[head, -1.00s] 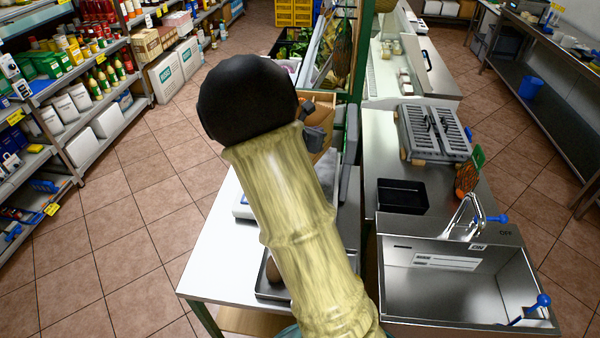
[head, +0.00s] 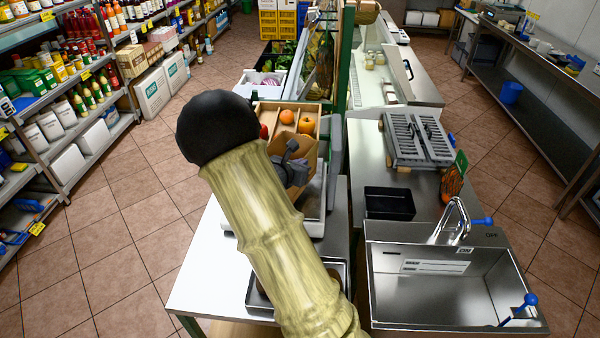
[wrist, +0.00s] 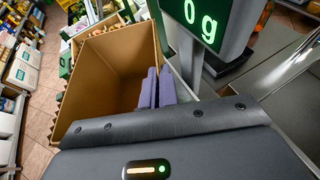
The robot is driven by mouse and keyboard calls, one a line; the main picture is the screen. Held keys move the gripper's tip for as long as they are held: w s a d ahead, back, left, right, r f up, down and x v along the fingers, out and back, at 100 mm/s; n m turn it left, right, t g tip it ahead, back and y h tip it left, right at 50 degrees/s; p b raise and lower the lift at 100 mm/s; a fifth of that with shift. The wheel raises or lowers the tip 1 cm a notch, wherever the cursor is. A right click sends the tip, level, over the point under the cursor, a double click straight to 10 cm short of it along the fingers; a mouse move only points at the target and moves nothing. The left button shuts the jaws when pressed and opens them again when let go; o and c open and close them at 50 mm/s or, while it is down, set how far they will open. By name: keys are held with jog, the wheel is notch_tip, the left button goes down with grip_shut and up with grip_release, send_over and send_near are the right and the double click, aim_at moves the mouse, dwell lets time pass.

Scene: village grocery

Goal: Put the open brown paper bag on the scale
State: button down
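The open brown paper bag (wrist: 112,82) fills the upper left of the wrist view, its mouth toward the camera and its inside empty. In the head view it shows partly behind my gripper (head: 293,168). The two purple fingers (wrist: 157,88) sit close together at the bag's right wall and appear to pinch it. The scale (head: 316,226) is mostly hidden by my arm and the bag. Its display (wrist: 203,20) reads 0 g. Whether the bag's base touches the scale is hidden.
A divided wooden crate (head: 268,114) with orange fruit lies beyond the bag. A metal tray (head: 258,296) is at the counter's front, partly behind my arm. A black tray (head: 389,204) and a sink (head: 440,285) are to the right. The white counter's left part (head: 205,270) is clear.

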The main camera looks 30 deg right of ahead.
jog(key=shift+f, duration=1.6)
jog(key=shift+f, duration=0.1)
jog(key=c, duration=1.7)
grip_release()
jog(key=shift+r, duration=0.2)
jog(key=b+v, duration=0.1)
jog(key=v, duration=1.1)
jog(key=shift+f+b, duration=0.1)
jog(key=shift+b, duration=0.3)
